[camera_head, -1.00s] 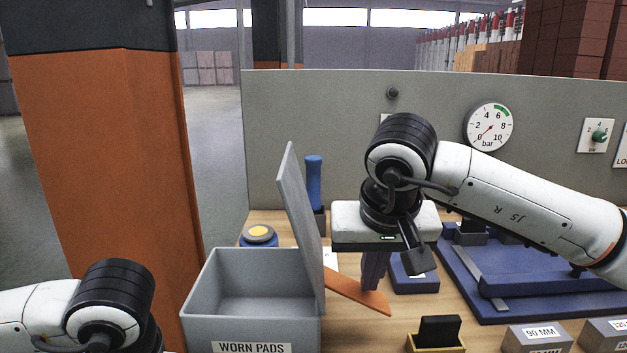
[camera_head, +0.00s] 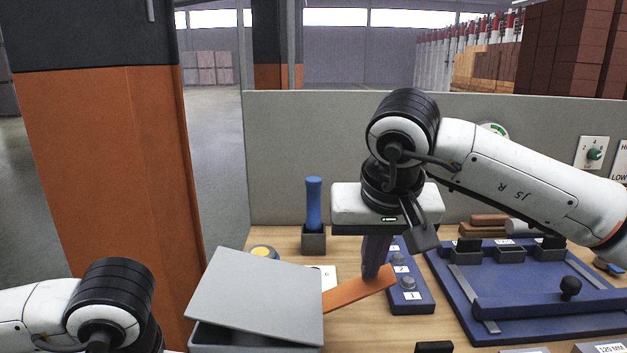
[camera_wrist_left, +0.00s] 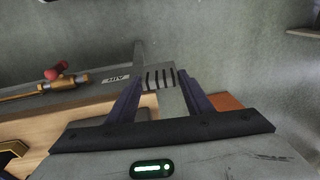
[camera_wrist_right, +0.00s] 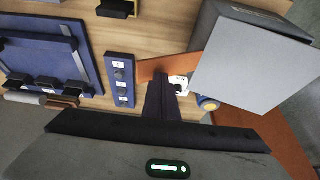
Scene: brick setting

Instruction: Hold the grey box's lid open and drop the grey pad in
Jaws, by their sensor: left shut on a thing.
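The grey box (camera_head: 215,338) stands at the bottom of the head view. Its flat grey lid (camera_head: 262,290) lies tilted over the opening, with a narrow dark gap at the left. The lid hides the inside. An orange strip (camera_head: 345,294) sticks out from the box's right side, sloping up to the right. My right gripper (camera_head: 371,274) is shut, its fingertips at this strip; I cannot tell whether they touch it. My left gripper (camera_wrist_left: 160,85) is shut on the grey pad (camera_wrist_left: 160,77), which shows dark stripes.
A blue-handled tool (camera_head: 313,203) stands in a holder behind the box. A blue button strip (camera_head: 408,285) and a blue fixture (camera_head: 540,290) lie to the right. An orange pillar (camera_head: 105,180) rises at left and a grey panel (camera_head: 290,150) closes the back.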

